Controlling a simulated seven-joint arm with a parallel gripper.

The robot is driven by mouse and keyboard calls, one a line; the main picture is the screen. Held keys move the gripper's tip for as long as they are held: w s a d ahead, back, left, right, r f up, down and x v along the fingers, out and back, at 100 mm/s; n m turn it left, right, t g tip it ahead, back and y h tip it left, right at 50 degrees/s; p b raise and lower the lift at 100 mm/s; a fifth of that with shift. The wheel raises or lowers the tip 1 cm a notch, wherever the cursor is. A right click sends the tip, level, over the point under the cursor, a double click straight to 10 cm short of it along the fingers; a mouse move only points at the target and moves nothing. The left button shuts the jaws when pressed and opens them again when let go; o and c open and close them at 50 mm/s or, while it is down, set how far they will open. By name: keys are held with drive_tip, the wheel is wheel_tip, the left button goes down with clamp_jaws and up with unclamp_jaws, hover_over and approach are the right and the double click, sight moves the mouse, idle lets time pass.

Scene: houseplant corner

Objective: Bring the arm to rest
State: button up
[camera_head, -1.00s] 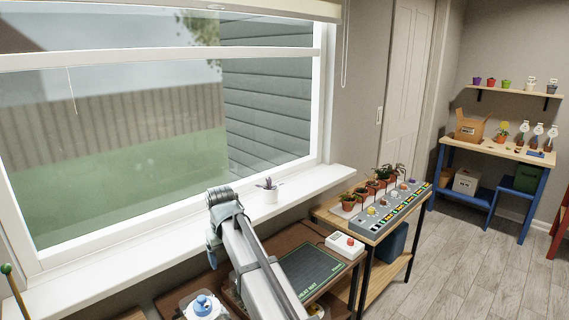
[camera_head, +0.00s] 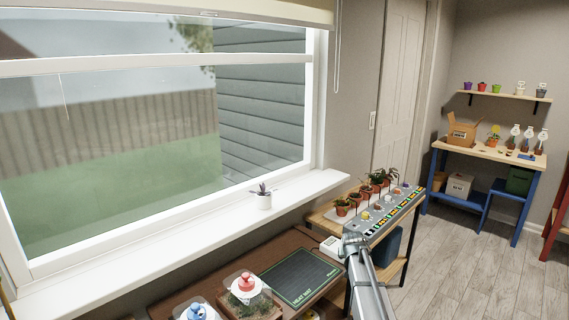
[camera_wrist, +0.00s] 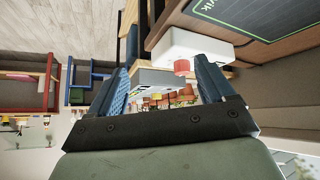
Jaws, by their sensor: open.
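My arm reaches up from the bottom edge in the head view, right of the heat mat (camera_head: 293,277). Its end stands in front of the near end of the plant bench, and the fingers are not clear there. In the wrist view my gripper (camera_wrist: 165,75) is open, one blue finger on each side, with nothing held between them. Small pots on the bench show in the distance through the gap. The white control box with a red knob (camera_wrist: 193,47) is near the right finger. In the head view this box (camera_head: 330,246) is partly covered by my arm.
Clear covers with a red knob (camera_head: 245,281) and a blue knob (camera_head: 196,309) stand left of the mat. A potted plant (camera_head: 264,200) sits on the white windowsill (camera_head: 200,237). Open floor (camera_head: 450,265) lies right, before a blue-legged bench (camera_head: 430,185).

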drive_tip(key=s+d+f+m+t+h, duration=0.1)
drive_tip(key=s+d+f+m+h, duration=0.15)
drive_tip(key=d, duration=1.05)
drive_tip(key=s+d+f+m+t+h, duration=0.1)
drive_tip(key=d+f, duration=0.3)
drive_tip(key=d, duration=0.8)
drive_tip(key=s+d+f+m, duration=0.1)
drive_tip(key=s+d+f, duration=0.4)
drive_tip(key=s+f, duration=0.15)
drive_tip(key=s+a+f+n+g+y, duration=0.35)
drive_tip(key=s+a+f+g, duration=0.45)
drive_tip(key=s+a+f, duration=1.6)
drive_tip(key=s+a+n+g+y, duration=0.1)
drive_tip(key=s+a+g, duration=0.2)
drive_tip(key=s, duration=0.7)
drive_tip(key=s+a+f+n+g, duration=0.1)
drive_tip(key=s+a+g, duration=0.1)
drive_tip(key=s+a, duration=0.5)
drive_tip(key=s+a+f+n+g+y, duration=0.1)
drive_tip(key=s+a+g, duration=0.2)
drive_tip(key=s, duration=1.1)
drive_tip(key=shift+s+a+f+g+y, duration=0.15)
drive_tip(key=shift+a+g+y, duration=0.15)
drive_tip(key=shift+a, duration=0.6)
